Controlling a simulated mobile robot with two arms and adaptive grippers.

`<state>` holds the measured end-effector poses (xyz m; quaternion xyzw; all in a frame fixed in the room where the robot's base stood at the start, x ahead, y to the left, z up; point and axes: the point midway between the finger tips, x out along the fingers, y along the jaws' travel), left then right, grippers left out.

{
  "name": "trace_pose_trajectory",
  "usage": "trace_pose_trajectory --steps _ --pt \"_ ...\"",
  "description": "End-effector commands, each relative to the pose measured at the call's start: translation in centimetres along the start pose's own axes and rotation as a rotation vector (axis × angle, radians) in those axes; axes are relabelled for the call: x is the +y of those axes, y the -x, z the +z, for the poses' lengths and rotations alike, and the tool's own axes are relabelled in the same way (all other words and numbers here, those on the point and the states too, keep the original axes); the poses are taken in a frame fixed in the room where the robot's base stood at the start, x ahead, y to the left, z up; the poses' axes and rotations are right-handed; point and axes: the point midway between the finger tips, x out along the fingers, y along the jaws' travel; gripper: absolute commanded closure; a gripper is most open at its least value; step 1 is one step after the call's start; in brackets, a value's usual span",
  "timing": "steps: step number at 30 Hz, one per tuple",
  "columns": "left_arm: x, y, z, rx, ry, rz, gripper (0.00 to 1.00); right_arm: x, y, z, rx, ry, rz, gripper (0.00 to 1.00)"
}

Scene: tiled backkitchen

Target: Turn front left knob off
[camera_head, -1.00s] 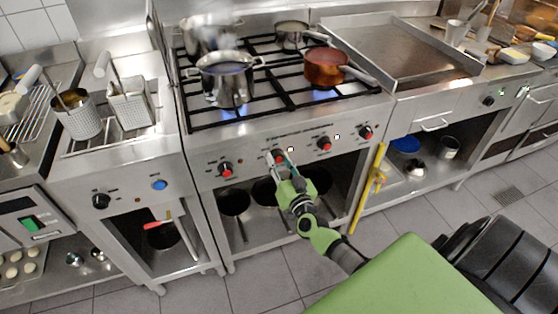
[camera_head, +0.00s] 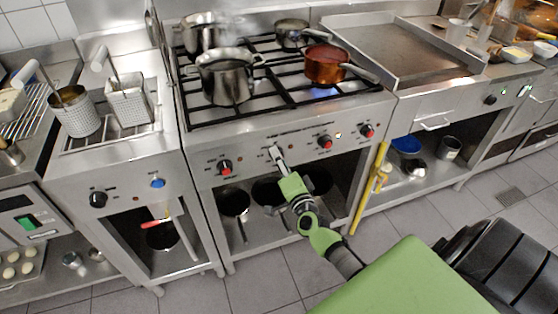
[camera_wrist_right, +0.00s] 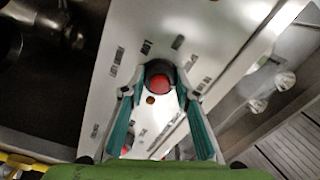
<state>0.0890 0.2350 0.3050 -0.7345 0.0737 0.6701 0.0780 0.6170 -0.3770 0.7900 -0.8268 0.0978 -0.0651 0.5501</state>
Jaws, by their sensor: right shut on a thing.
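The stove's front panel carries a row of black-and-red knobs. My right gripper (camera_head: 277,153) is at the second knob from the left, which its fingers hide in the head view. In the right wrist view the black knob with a red face (camera_wrist_right: 160,80) sits between the fingertips, and the gripper is shut on it. My left gripper is not in view.
Other stove knobs are the leftmost one (camera_head: 224,167), the third (camera_head: 325,142) and the rightmost (camera_head: 367,131). A copper pan (camera_head: 326,66) stands over a blue flame at the front right. A yellow-handled object (camera_head: 381,165) hangs right of the stove.

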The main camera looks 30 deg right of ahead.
Motion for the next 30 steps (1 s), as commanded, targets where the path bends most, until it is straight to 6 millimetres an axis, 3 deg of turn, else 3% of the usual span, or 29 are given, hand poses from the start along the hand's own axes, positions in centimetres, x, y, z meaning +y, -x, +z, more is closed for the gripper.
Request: trace_pose_trajectory --steps 12,29,30 --pt "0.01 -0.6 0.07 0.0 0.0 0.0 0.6 0.07 0.03 -0.03 0.001 -0.189 0.0 0.93" --pt "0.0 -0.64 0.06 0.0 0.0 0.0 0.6 0.07 0.03 -0.02 0.001 -0.218 0.001 0.93" --pt "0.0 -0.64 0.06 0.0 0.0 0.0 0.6 0.07 0.03 -0.02 0.001 -0.218 0.001 0.64"
